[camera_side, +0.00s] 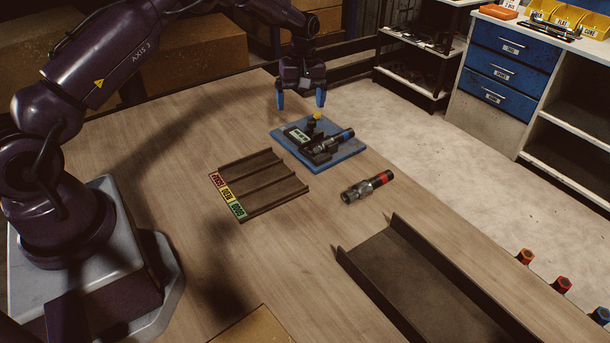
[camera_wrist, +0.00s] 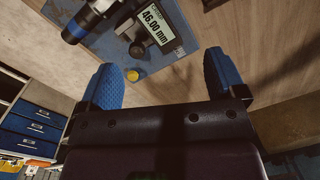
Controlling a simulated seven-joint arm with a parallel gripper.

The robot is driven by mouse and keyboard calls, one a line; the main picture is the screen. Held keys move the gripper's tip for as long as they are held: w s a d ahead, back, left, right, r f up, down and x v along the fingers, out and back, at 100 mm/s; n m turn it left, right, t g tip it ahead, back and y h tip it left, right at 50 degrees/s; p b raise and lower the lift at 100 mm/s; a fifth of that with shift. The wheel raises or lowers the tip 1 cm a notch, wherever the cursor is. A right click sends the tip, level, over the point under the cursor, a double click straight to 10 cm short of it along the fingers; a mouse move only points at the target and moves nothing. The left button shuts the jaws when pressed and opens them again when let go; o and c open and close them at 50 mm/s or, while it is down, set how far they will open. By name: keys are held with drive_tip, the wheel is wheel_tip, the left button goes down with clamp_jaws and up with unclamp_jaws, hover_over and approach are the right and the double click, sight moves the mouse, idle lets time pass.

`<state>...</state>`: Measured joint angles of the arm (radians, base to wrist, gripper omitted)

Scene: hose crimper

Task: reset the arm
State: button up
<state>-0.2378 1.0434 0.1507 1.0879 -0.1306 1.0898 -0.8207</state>
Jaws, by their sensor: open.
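My gripper (camera_side: 300,98) hangs above the far edge of the table in the side view, with its blue fingertips apart and nothing between them. The same open fingers of my gripper (camera_wrist: 162,82) show in the wrist view. Just in front of and below it is a blue measuring station (camera_side: 348,152) with a yellow knob (camera_side: 317,116). A hose fitting with a blue band (camera_side: 343,136) lies in the station. The station's display (camera_wrist: 158,24) reads 46.00 mm in the wrist view.
A sorting tray (camera_side: 274,176) with red, yellow and green labels lies left of the station. A fitting with a red band (camera_side: 368,187) lies loose on the table. A long dark tray (camera_side: 420,275) sits at the front right. The table's left middle is clear.

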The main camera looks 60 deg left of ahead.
drive_tip(key=s+d+r+m+t, duration=0.1)
drive_tip(key=s+d+r+m, duration=0.3)
drive_tip(key=s+r, duration=0.3)
drive_tip(key=s+d+r+m, duration=0.4)
drive_tip(key=s+d+r, duration=0.1)
drive_tip(key=r, duration=0.3)
drive_tip(key=s+d+r+m+t, duration=0.2)
drive_tip(key=s+d+r+m, duration=0.1)
drive_tip(key=s, duration=0.6)
drive_tip(key=s+d+r+m+t, duration=0.2)
drive_tip(key=s+d+r+t, duration=0.1)
drive_tip(key=s, duration=0.6)
wheel_tip(320, 180, up, 3)
drive_tip(key=shift+s+d+f+m, duration=0.1)
drive_tip(key=shift+s+d+m, duration=0.3)
drive_tip(key=shift+d, duration=0.45)
